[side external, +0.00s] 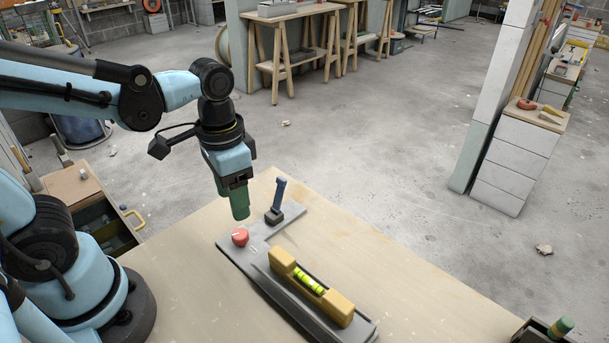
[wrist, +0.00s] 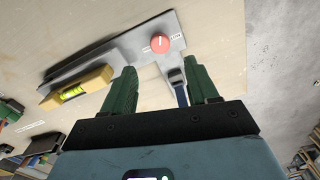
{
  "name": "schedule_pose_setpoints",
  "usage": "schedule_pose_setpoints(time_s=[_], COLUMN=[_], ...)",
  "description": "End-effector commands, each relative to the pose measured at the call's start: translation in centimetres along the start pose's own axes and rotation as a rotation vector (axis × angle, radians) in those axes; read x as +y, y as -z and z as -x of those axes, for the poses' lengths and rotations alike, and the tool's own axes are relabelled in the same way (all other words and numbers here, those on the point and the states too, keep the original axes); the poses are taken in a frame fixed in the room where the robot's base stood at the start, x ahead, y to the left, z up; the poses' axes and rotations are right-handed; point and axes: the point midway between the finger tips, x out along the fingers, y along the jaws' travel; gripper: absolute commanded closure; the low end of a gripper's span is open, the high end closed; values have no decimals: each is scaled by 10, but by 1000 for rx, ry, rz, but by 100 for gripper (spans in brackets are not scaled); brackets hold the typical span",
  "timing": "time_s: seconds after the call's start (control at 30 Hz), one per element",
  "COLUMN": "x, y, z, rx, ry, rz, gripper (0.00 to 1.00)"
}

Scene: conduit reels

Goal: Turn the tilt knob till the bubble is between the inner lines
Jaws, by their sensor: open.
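The red tilt knob (side external: 240,237) sits on the grey base plate (side external: 232,251), near its left end in the side external view. In the wrist view the knob (wrist: 160,43) has a white mark on top and lies beyond the fingers. The yellow spirit level (side external: 340,306) lies along the plate, with a green-yellow vial (side external: 309,281) in its middle; the vial also shows in the wrist view (wrist: 75,91). The bubble's place against the lines is too small to tell. My gripper (side external: 238,212) is above the knob, apart from it. Its green fingers (wrist: 162,85) are open and empty.
A blue upright lever (side external: 277,196) on a dark base stands on the plate's side arm, close to the knob and my gripper. The wooden tabletop (side external: 400,275) is clear to the right. A green-topped item (side external: 561,327) is at the bottom right corner.

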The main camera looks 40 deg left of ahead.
Motion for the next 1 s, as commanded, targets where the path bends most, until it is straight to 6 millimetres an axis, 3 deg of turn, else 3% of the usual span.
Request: schedule_pose_setpoints(time_s=[0.2, 0.4, 0.8, 1.0], x=[0, 0, -1, -12], y=[0, 0, 0, 7], z=[23, 32, 33, 29], rx=[0, 0, 10, 208], ry=[0, 0, 1, 25], rz=[0, 0, 4, 82], gripper=[41, 41, 41, 41])
